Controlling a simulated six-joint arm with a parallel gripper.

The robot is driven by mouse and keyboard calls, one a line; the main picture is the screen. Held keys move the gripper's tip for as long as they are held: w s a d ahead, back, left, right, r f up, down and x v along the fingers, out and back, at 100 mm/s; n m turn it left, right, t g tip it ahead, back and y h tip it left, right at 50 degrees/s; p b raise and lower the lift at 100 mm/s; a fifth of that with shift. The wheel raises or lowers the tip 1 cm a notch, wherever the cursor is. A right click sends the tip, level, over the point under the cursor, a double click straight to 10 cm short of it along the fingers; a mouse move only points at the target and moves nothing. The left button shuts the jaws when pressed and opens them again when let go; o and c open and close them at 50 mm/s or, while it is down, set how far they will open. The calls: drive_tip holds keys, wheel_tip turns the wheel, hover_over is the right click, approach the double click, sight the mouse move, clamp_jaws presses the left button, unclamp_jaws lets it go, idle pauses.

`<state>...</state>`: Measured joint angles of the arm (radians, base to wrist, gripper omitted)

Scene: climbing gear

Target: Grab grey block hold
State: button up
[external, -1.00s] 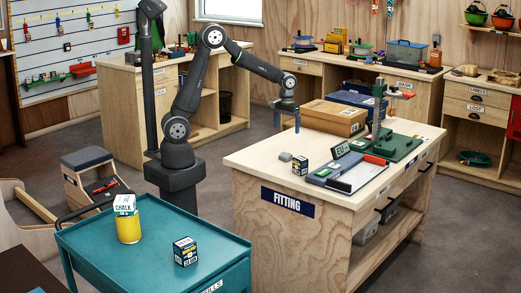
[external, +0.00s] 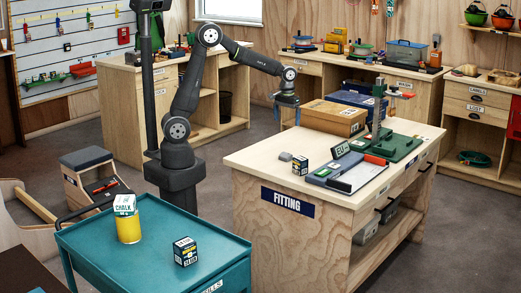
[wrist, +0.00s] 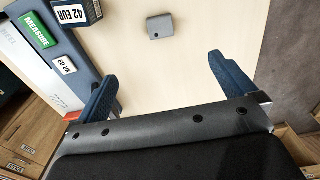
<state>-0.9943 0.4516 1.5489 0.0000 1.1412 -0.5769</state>
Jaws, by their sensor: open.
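The grey block hold (wrist: 160,26) is a small, rounded grey block lying on the pale bench top in the upper middle of the wrist view. In the external view it is the small grey lump (external: 286,157) near the left end of the FITTING bench. My gripper (external: 288,115) hangs above and behind that end of the bench. In the wrist view its two blue fingers (wrist: 163,78) are spread wide with nothing between them. The hold lies beyond the fingertips, between their lines, and is apart from them.
A small dark labelled box (external: 301,167) stands close to the hold. A EU sign (external: 342,150), a blue-and-white board (external: 350,174) and a green stand (external: 390,148) are farther right. Bench top around the hold is bare; the bench edge (wrist: 250,40) is near.

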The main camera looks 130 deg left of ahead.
drive_tip(key=shift+c, duration=0.2)
drive_tip(key=c, duration=0.5)
hover_over(286, 154)
drive_tip(key=shift+m, duration=0.3)
wheel_tip(286, 154, down, 12)
drive_tip(key=shift+f, duration=0.2)
drive_tip(key=shift+s+a+f, duration=0.1)
drive_tip(key=shift+s+f, duration=0.05)
drive_tip(key=shift+f, duration=2.55)
